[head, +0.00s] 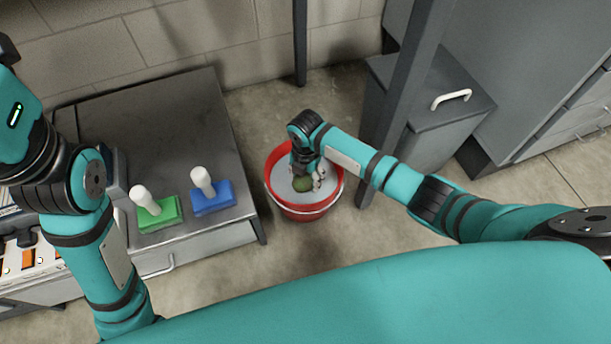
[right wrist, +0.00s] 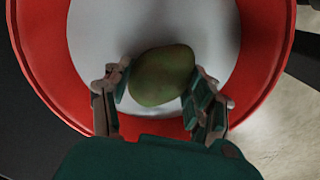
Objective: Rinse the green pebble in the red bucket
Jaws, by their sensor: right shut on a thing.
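The red bucket (head: 301,208) stands on the floor in the middle of the head view, with pale grey contents or a pale inside. The green pebble (right wrist: 162,75) is a dull olive oval between the fingers of my right gripper (right wrist: 165,90). The gripper is shut on it and points down into the bucket's opening.
A grey metal table (head: 150,110) stands left of the bucket, with a green block (head: 160,215) and a blue block (head: 212,198), each with a white handle. A grey post (head: 405,90) and a cabinet (head: 425,120) stand close on the right.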

